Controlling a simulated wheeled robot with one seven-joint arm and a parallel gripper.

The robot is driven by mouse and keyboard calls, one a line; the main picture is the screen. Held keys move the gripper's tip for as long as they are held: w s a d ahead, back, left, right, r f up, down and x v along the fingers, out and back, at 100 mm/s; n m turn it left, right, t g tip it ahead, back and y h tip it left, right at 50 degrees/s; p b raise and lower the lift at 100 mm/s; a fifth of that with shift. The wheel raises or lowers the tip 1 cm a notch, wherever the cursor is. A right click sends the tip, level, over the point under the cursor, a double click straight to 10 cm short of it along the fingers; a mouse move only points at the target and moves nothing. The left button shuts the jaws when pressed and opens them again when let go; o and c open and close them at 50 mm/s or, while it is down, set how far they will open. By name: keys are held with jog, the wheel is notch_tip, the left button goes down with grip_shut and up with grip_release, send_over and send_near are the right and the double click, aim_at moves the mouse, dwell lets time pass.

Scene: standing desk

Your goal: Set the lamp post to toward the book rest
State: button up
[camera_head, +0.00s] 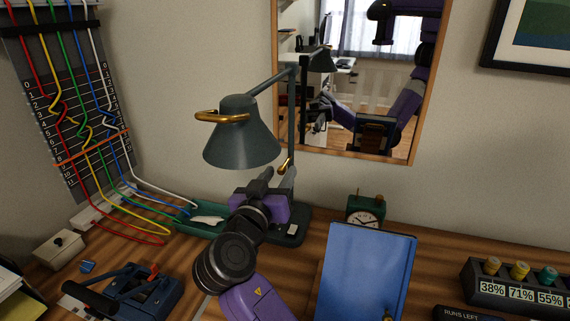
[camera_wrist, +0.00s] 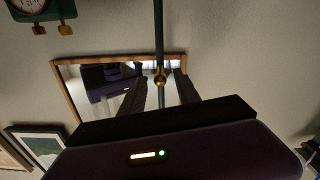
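The grey-green desk lamp has a vertical post (camera_head: 292,115) on a dark base (camera_head: 290,237). Its upper arm reaches left and forward to the shade (camera_head: 240,140), which has a brass handle (camera_head: 222,116). A brass knob (camera_head: 285,163) sits low on the post and also shows in the wrist view (camera_wrist: 160,78). A blue slanted panel (camera_head: 365,270), perhaps the book rest, stands front right of the lamp. My gripper (camera_head: 275,180) is at the lower post, below the shade. In the wrist view its fingers (camera_wrist: 161,88) are apart, with the post in line between them and gaps on both sides; contact is not visible.
A green clock (camera_head: 365,212) stands behind the blue panel. A green tray (camera_head: 200,226) is left of the lamp base. A wood-framed mirror (camera_head: 420,100) hangs behind. Coloured cables (camera_head: 130,205), a blue-black device (camera_head: 125,292) and a dial box (camera_head: 520,287) occupy the sides.

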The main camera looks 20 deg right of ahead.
jog(key=shift+x, duration=2.45)
grip_shut()
